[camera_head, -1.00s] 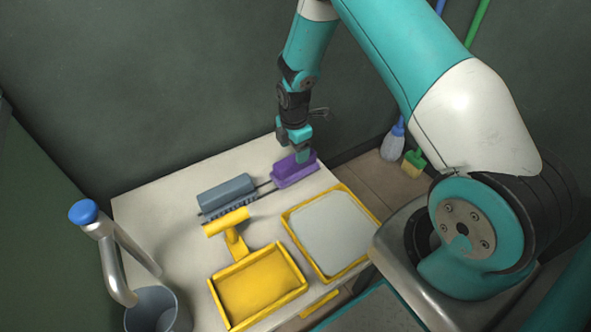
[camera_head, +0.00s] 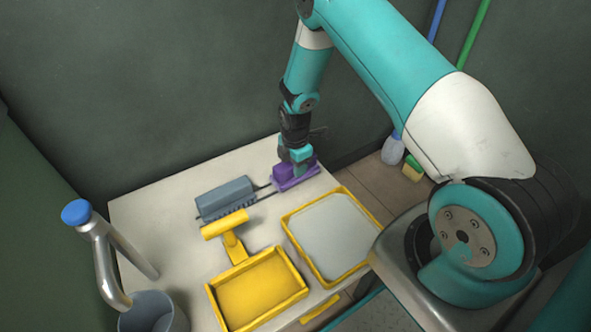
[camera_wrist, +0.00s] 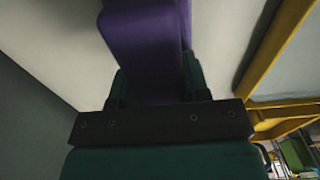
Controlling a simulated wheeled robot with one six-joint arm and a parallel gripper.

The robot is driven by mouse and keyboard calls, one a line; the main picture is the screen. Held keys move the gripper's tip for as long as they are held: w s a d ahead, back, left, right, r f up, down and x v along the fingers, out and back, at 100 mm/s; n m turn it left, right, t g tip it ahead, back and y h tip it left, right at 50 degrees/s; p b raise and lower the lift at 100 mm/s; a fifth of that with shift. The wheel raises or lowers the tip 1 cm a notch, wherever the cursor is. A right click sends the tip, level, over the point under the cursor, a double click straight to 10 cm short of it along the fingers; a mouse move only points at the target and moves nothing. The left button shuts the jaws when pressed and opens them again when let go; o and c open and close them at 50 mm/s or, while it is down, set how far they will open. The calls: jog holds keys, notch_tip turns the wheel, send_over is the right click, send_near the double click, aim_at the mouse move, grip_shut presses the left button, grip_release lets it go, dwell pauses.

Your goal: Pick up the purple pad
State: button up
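The purple pad (camera_head: 298,178) is a blocky piece with a wider, flat lower part and a raised top. It sits at the back right of the pale table, beside a grey-blue block. My gripper (camera_head: 296,160) points down onto the raised part of the pad. In the wrist view the purple pad (camera_wrist: 150,50) lies between the two teal fingers of my gripper (camera_wrist: 157,82), one on each side and close to it. Whether the fingers press on it cannot be told. The pad appears to rest on the table.
The grey-blue block (camera_head: 225,197) with a dark toothed edge stands left of the pad. A yellow-rimmed tray (camera_head: 283,226) with a grey surface, a yellow tray (camera_head: 219,315) and a yellow upright piece (camera_head: 226,223) are nearer. A blue-capped metal pipe (camera_head: 107,264) and a bucket (camera_head: 152,305) stand front left.

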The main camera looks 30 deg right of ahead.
jog(key=shift+r, duration=0.1)
jog(key=shift+c, duration=0.3)
notch_tip(320, 180, up, 20)
jog(key=p, duration=0.4)
